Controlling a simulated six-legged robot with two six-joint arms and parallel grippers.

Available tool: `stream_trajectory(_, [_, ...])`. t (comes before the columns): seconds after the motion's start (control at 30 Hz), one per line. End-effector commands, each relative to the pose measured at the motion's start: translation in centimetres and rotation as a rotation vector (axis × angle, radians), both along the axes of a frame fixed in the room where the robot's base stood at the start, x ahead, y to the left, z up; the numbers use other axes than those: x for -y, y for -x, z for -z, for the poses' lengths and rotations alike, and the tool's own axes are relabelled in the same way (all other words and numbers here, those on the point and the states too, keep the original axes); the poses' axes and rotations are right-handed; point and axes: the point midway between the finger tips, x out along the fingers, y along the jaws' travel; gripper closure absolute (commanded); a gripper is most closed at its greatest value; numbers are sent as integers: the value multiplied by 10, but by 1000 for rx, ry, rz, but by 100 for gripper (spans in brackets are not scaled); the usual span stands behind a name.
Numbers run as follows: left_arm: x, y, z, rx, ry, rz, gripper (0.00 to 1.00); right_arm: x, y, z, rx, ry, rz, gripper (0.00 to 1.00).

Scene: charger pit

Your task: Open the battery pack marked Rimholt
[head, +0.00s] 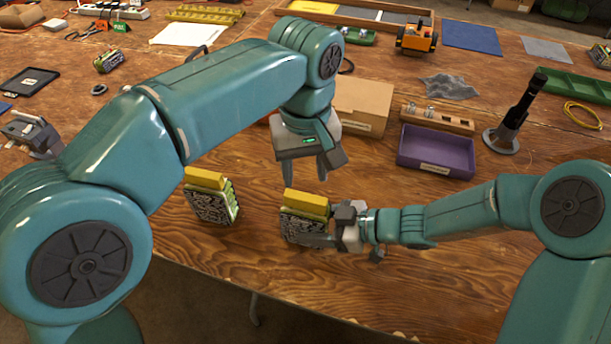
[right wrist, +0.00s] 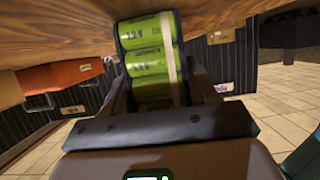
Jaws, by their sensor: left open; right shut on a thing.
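Two battery packs with yellow tops, green cells and black patterned sides stand upright near the table's front edge in the head view: a left pack (head: 212,207) and a right pack (head: 298,226). I cannot read a name on either. My right gripper (head: 325,232) reaches in from the right and is shut on the right pack. The held pack's green cells, with a pale strip along them, show between the fingers in the right wrist view (right wrist: 148,60). My left gripper (head: 305,175) is open, pointing down just above the right pack's yellow top (head: 306,200).
A cardboard box (head: 362,108), a purple bin (head: 436,158) and a wooden rack (head: 437,120) stand behind the packs. A black upright tool on a stand (head: 507,130) is at the right. Another small pack (head: 108,61) lies far left. Bare table lies in front of the purple bin.

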Motion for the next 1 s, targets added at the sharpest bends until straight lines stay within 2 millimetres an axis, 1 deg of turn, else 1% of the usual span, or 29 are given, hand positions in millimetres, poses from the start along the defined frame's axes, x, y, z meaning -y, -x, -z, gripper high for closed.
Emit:
stream_trajectory(0.27, [-4, 2, -8, -20, 0, 715, 50, 0, 0, 0, 1, -1, 0, 97])
stream_trajectory(0.4, [-5, 2, -14, -28, 6, 1093, 50, 0, 0, 0, 1, -1, 0, 97])
stream_trajectory(0.6, [-6, 1, -24, -31, 15, 1610, 50, 0, 0, 0, 1, -1, 0, 97])
stream_trajectory(0.7, [-5, 1, -29, -30, 18, 1817, 50, 0, 0, 0, 1, -1, 0, 97])
stream_trajectory(0.8, [-5, 1, -34, -26, 20, 1969, 50, 0, 0, 0, 1, -1, 0, 97])
stream_trajectory(0.93, [-3, 0, -40, -16, 17, 2081, 50, 0, 0, 0, 1, -1, 0, 97])
stream_trajectory(1.0, [0, -2, -42, -3, 11, 2081, 50, 0, 0, 0, 1, -1, 0, 97])
